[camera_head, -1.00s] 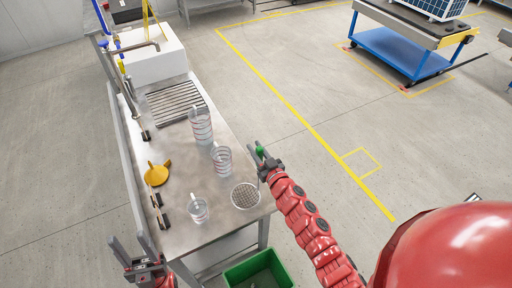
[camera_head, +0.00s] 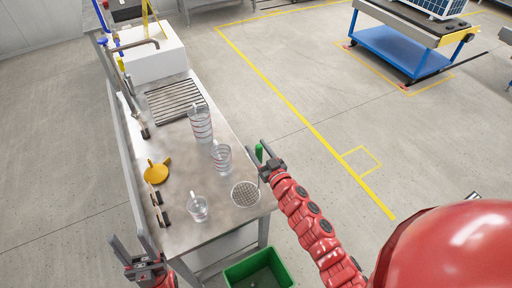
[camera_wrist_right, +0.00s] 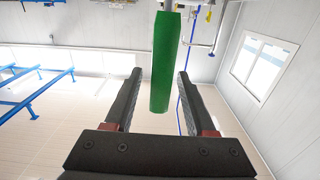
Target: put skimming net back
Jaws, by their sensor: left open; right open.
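The skimming net has a round mesh head (camera_head: 245,195) over the near right corner of the steel table and a green handle (camera_head: 259,152). I cannot tell whether the mesh touches the table. My right gripper (camera_head: 259,147) is open, with its fingers on either side of the handle. In the right wrist view the green handle (camera_wrist_right: 165,65) stands between the open fingers, with a visible gap on both sides and a grey rod at its upper end. My left gripper (camera_head: 130,243) is open and empty by the table's near left corner.
The steel table (camera_head: 185,225) holds clear measuring jugs (camera_head: 201,122), a small beaker (camera_head: 197,208) and a yellow funnel (camera_head: 156,172). A white sink block (camera_head: 152,55) is at its far end. A green bin (camera_head: 258,272) stands on the floor in front.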

